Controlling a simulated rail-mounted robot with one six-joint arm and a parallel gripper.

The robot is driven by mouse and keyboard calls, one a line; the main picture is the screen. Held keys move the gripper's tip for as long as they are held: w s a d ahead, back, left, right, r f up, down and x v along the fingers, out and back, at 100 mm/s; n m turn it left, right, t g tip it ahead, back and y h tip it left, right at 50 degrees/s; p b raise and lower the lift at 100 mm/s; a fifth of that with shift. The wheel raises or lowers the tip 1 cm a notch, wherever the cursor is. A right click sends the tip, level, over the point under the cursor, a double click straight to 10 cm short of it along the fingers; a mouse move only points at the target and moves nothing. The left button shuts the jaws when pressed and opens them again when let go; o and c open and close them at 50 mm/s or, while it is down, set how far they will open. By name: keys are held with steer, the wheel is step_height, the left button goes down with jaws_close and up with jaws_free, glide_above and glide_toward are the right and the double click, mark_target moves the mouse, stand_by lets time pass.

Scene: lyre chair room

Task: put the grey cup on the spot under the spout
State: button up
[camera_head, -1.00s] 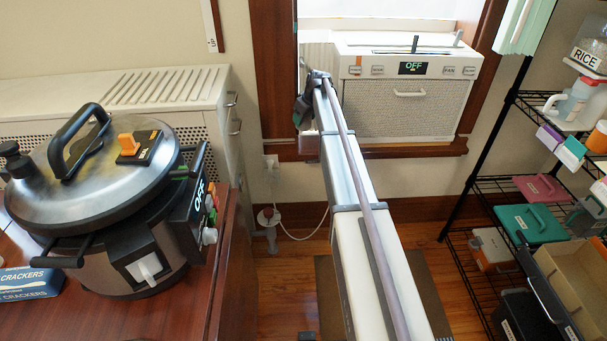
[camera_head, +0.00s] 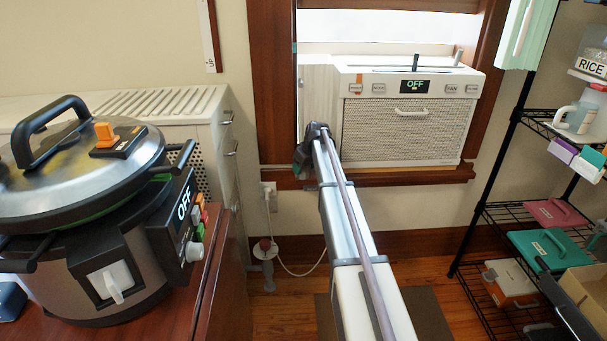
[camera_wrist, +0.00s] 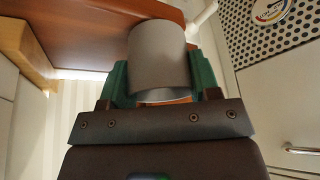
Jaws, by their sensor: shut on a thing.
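The grey cup (camera_wrist: 158,55) shows in the wrist view as a plain grey cylinder between the green fingers of my gripper (camera_wrist: 163,82). My gripper is shut on it. In the head view my arm's far end is in front of the window wall, and the cup cannot be made out there. A large round cooker (camera_head: 85,215) stands on the wooden table at the left. A white spout-like tap (camera_head: 113,283) sticks out of its front. The spot under that spout is not clearly visible. My gripper is to the right of the cooker, away from the tap.
The wooden table (camera_head: 165,318) ends at the cooker's right. A white cabinet (camera_head: 215,105) stands behind it. A window unit reading OFF (camera_head: 405,115) is ahead. A black wire shelf (camera_head: 500,215) with a pale mug (camera_head: 578,117) and boxes is at right.

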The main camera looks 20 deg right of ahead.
steer(key=shift+f, duration=0.15)
steer(key=o, duration=1)
steer(key=shift+r, duration=0.4)
steer(key=p+v, duration=1.1)
steer(key=shift+s+d+r, duration=0.1)
steer(key=shift+s+r, duration=0.05)
steer(key=shift+r, duration=0.2)
